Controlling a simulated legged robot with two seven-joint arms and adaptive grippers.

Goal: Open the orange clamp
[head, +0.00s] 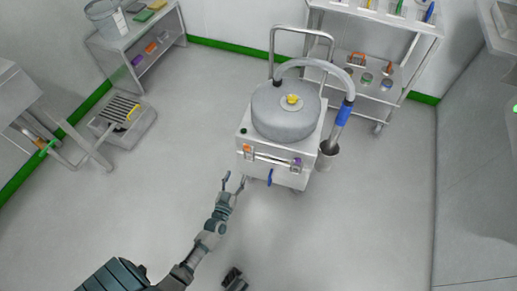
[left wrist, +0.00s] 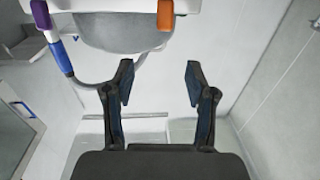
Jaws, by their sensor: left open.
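The orange clamp (head: 247,148) is on the left of the front face of a white wheeled machine with a round grey drum. It also shows in the left wrist view (left wrist: 165,15), at the top, beyond and above the fingers. My left gripper (head: 234,180) is open and empty, in front of the machine's left front corner and apart from the clamp. In the left wrist view its two fingers (left wrist: 158,80) are spread with nothing between them. A dark piece (head: 234,280) at the bottom edge may be my right gripper; its fingers cannot be made out.
A purple clamp (head: 297,163) is at the right of the machine's front, with a blue handle (head: 269,177) below. A hose with a blue grip (head: 344,115) hangs into a grey bucket (head: 328,155) at the right. Shelves (head: 392,75) stand behind. The floor in front is clear.

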